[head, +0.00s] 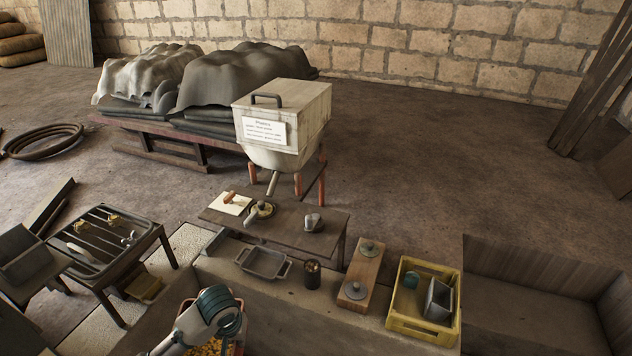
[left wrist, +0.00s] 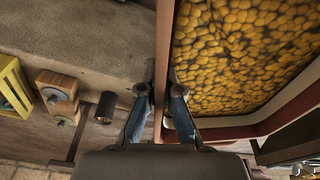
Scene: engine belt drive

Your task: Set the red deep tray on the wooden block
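The red deep tray (left wrist: 163,40) is full of small round yellow pieces in the left wrist view. In the head view only part of its yellow contents (head: 206,348) and a little red rim show, behind my left arm. My left gripper (left wrist: 162,88) has one finger on each side of the tray's wall, and both tips appear to touch it. In the head view this gripper (head: 222,318) is at the bottom, left of the wooden block. The wooden block (head: 378,259) carries two round grey knobbed pieces; it also shows in the left wrist view (left wrist: 62,79). My right gripper is out of view.
A dark cup (head: 312,274) and a grey handled pan (head: 264,264) stand left of the block. A yellow crate (head: 410,334) holding a grey box and a round greenish thing stands close on its right. A low wooden table (head: 285,230) is behind.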

